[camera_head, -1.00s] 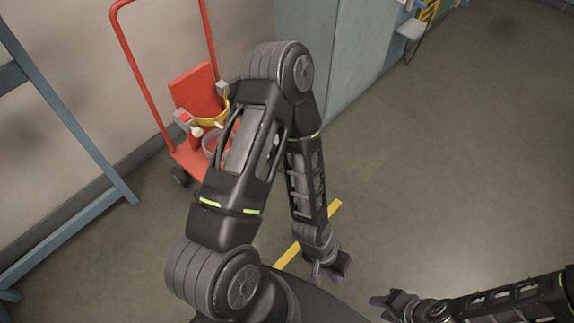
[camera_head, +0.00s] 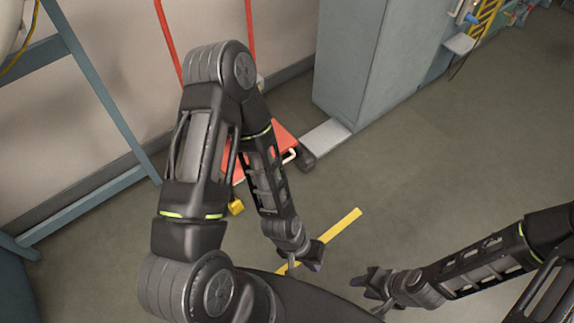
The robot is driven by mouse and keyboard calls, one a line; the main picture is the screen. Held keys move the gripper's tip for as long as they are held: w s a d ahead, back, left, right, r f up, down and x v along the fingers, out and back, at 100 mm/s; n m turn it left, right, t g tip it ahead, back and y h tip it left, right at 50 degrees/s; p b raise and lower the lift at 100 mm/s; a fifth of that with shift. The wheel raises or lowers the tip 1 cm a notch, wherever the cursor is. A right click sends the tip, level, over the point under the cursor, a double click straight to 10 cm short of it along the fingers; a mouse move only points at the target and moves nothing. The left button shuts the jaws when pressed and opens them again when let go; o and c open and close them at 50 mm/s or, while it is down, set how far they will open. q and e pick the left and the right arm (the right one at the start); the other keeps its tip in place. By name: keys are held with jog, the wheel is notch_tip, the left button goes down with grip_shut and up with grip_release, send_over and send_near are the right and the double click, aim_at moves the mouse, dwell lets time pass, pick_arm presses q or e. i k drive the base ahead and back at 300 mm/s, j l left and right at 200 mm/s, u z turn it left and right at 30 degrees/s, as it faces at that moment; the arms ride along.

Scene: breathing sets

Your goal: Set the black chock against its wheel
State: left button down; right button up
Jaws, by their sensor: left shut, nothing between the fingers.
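The red cart (camera_head: 285,139) stands at the upper middle, partly hidden behind my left arm. A dark, rounded piece (camera_head: 305,160) sits at its right corner; it looks like a wheel, and I cannot tell whether a black chock is there. I cannot make out the black chock for certain anywhere. My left gripper (camera_head: 306,268) is shut and empty, low over the floor by the yellow strip and apart from the cart. My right gripper (camera_head: 370,292) hangs at the lower middle, right of the left one; its finger opening is unclear.
A yellow strip (camera_head: 340,227) lies on the floor. A small yellow block (camera_head: 236,207) shows beside my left arm. A grey cabinet (camera_head: 350,65) stands behind the cart, a blue-grey frame (camera_head: 100,100) at left. The floor at right is clear.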

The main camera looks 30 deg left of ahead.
aim_at(306, 164)
jog(key=i+l+u, duration=0.45)
jog(key=i, duration=0.15)
jog(key=i+l+u, duration=0.45)
jog(key=i+l, duration=0.4)
jog(key=l, duration=0.15)
jog(key=i+l, duration=0.4)
jog(key=l, duration=0.1)
